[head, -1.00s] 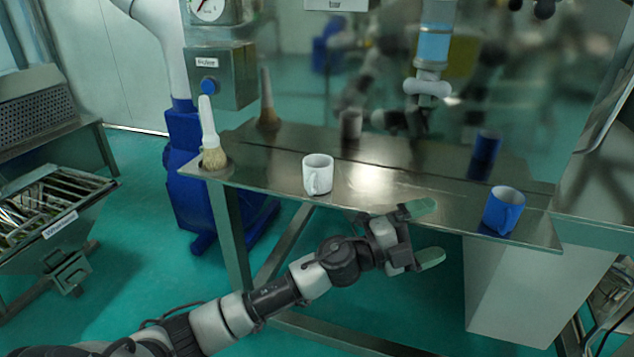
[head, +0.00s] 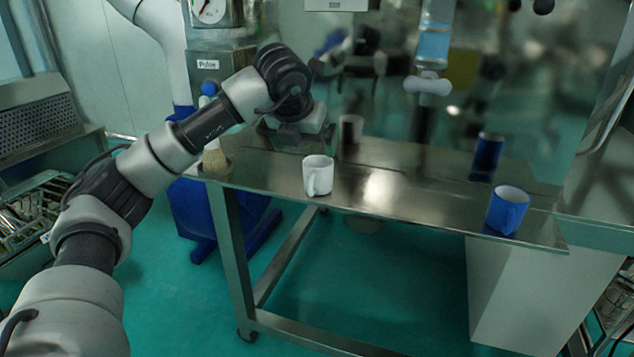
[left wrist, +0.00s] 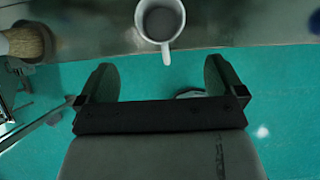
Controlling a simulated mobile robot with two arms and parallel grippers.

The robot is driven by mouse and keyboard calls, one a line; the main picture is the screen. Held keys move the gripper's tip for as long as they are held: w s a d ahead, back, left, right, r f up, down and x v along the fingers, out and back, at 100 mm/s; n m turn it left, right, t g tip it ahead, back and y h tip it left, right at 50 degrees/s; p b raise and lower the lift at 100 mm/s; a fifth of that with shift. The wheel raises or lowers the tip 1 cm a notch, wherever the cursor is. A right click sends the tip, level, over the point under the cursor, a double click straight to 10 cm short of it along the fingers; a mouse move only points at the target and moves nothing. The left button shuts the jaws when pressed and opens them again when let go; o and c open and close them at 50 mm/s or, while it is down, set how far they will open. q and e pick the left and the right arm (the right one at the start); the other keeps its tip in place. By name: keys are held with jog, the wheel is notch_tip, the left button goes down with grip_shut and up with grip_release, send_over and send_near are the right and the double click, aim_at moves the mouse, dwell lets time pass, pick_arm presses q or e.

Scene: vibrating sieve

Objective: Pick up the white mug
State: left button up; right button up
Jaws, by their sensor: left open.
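The white mug (head: 318,175) stands upright near the front edge of the metal table, its handle towards the front. In the left wrist view the mug (left wrist: 160,18) shows from above, cut by the top edge, ahead of the gap between my fingers. My left gripper (left wrist: 162,70) is open and empty, short of the mug, with floor showing between its fingers. In the head view the wrist and gripper body are above and left of the mug, and the fingertips are not clear. My right gripper is not in view.
A blue mug (head: 507,210) stands at the table's right end. A brush (left wrist: 27,42) stands at the left end, partly behind my arm in the head view. The metal table (head: 410,197) is bare between the mugs. A shiny panel behind reflects the mugs.

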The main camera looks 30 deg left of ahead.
aim_at(315, 172)
pick_arm(q)
jog(key=x, duration=0.5)
jog(key=shift+w+f, duration=0.1)
jog(key=shift+f, duration=0.05)
jog(key=p+x, duration=0.1)
jog(key=x, duration=0.4)
jog(key=shift+f, duration=0.15)
jog(key=shift+d, duration=0.1)
jog(key=shift+c, duration=0.2)
jog(key=c, duration=0.9)
jog(key=shift+c, duration=0.5)
